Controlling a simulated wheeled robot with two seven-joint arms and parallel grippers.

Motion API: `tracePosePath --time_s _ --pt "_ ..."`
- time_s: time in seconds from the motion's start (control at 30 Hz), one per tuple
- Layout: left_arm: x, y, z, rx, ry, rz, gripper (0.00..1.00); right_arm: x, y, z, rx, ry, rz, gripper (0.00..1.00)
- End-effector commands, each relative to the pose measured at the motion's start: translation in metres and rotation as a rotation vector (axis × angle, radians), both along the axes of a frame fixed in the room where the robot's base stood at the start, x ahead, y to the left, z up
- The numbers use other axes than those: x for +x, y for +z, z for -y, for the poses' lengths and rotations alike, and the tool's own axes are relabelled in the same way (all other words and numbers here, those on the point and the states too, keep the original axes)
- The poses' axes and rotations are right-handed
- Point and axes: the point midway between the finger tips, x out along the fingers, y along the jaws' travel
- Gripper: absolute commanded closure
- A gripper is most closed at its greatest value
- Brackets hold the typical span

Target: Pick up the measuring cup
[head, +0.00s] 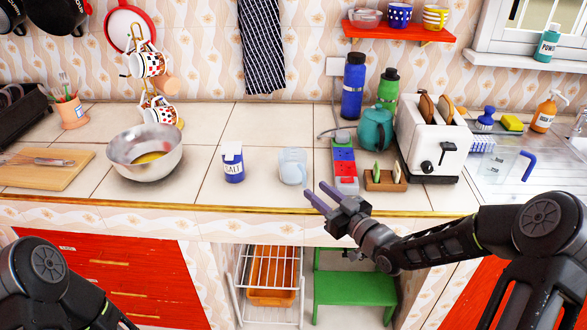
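A small clear, pale-blue cup (292,166) stands on the tiled counter, right of the salt jar; it looks like the measuring cup. A larger clear jug with a blue handle (498,164) stands by the sink, and I cannot tell for certain which one carries measuring marks. My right gripper (318,194) is at the counter's front edge, just right of and nearer than the small cup. Its two fingers are apart with nothing between them, and it does not touch the cup. My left arm shows at the lower left, but its gripper is out of view.
A salt jar (232,164) and a metal bowl (144,153) stand left of the cup. A power strip (344,166), a small wooden holder (385,182), a teal teapot (375,129) and a toaster (436,140) crowd the right. Counter behind the cup is mostly clear.

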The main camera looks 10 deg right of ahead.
Motion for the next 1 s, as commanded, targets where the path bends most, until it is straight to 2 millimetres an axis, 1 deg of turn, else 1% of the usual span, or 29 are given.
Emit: tracePosePath --time_s 0.1,0.47,0.57,0.7,0.8,0.9,1.0 --pt "0.000 0.002 0.000 0.000 0.000 0.000 0.64 0.010 0.000 -0.005 0.001 0.000 -0.002 0.65" --pt "0.000 0.004 0.000 0.000 0.000 0.000 0.64 0.014 0.000 -0.007 0.001 0.000 -0.002 0.65" --pt "0.000 0.008 0.000 0.000 0.000 0.000 0.64 0.023 0.001 -0.012 0.004 0.001 -0.002 0.65" --pt "0.000 0.016 0.000 0.000 0.000 0.000 0.64 0.042 0.000 -0.021 0.005 0.000 -0.002 0.65" --pt "0.000 0.018 0.000 0.000 0.000 -0.001 0.64 0.053 -0.001 -0.026 0.002 0.000 -0.002 0.65" --pt "0.000 0.018 0.000 0.000 0.000 -0.001 0.64 0.058 -0.002 -0.028 0.001 0.000 -0.002 0.65" --pt "0.000 0.018 0.000 0.000 0.000 -0.001 0.64 0.058 -0.003 -0.028 0.001 0.000 -0.002 0.65"
